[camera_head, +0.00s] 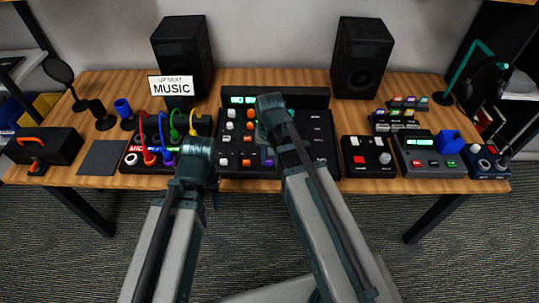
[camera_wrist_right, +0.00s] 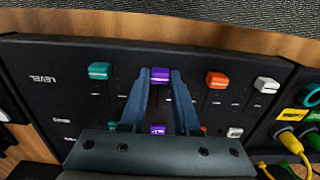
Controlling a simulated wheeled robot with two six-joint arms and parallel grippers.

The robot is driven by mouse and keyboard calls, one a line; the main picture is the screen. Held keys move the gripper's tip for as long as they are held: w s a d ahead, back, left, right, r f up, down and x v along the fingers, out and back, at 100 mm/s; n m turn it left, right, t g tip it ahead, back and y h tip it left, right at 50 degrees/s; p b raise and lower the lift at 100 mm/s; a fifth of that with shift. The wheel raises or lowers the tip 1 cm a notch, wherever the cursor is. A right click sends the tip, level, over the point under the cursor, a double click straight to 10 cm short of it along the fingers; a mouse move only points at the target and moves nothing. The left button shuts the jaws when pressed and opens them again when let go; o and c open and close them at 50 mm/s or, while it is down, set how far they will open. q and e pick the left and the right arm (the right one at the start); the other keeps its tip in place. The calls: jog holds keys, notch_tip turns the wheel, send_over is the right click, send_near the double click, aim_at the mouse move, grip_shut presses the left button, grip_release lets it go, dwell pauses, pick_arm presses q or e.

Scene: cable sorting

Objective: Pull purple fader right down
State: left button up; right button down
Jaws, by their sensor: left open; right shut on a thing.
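The mixer (camera_head: 233,172) is a black console in the middle of the table. In the right wrist view, seen turned around, teal, purple, orange and white fader caps form a row near its front edge. The purple fader cap (camera_wrist_right: 160,75) on the right lies between the fingertips of my right gripper (camera_wrist_right: 160,80), which is shut on it. Another purple control (camera_wrist_right: 157,130) shows between the fingers, nearer the palm. In the head view my right arm covers part of the mixer. My left gripper (camera_head: 199,151) is open, left of the mixer; its fingertips are hard to make out.
A box with colored cables (camera_head: 150,158) is beside my left gripper. Orange (camera_wrist_right: 217,79), teal (camera_wrist_right: 99,71) and white (camera_wrist_right: 266,85) caps flank the purple one. Two black speakers (camera_head: 183,55) (camera_head: 362,57) stand behind. A black box with a red button (camera_head: 367,157) is to the right.

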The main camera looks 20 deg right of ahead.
jog(key=c, duration=0.6)
grip_release()
jog(key=shift+c, duration=0.2)
jog(key=shift+r, duration=0.15)
notch_tip(320, 180, up, 14)
jog(key=p, duration=1.3)
jog(key=shift+f+p, duration=0.25)
jog(key=shift+p, duration=0.15)
jog(key=s+a+n+h, duration=0.1)
jog(key=s+a+n, duration=0.6)
jog(key=s+a, duration=0.2)
jog(key=shift+s+a, duration=0.15)
jog(key=shift+s, duration=0.7)
